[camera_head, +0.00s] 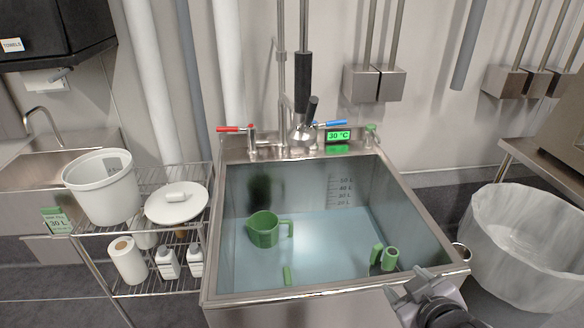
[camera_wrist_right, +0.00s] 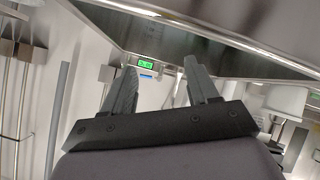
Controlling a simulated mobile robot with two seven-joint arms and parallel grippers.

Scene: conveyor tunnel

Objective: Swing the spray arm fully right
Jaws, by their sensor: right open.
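The spray arm (camera_head: 303,75) hangs at the back middle of the steel sink, with a black grip and a metal spray head (camera_head: 302,132) near the rear rim. A dark handle sits beside the spray head. My right gripper (camera_head: 411,285) is at the sink's front right corner, far from the spray arm. Its two fingers (camera_wrist_right: 160,80) are apart and empty in the right wrist view. My left gripper is not in view.
The sink (camera_head: 330,292) holds water, a green jug (camera_head: 264,231) and green pieces (camera_head: 390,258). Red (camera_head: 232,129) and blue (camera_head: 330,123) levers flank the spray head. A green display (camera_head: 339,135) reads 30 °C. A wire shelf stands left and a lined bin (camera_head: 520,245) right.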

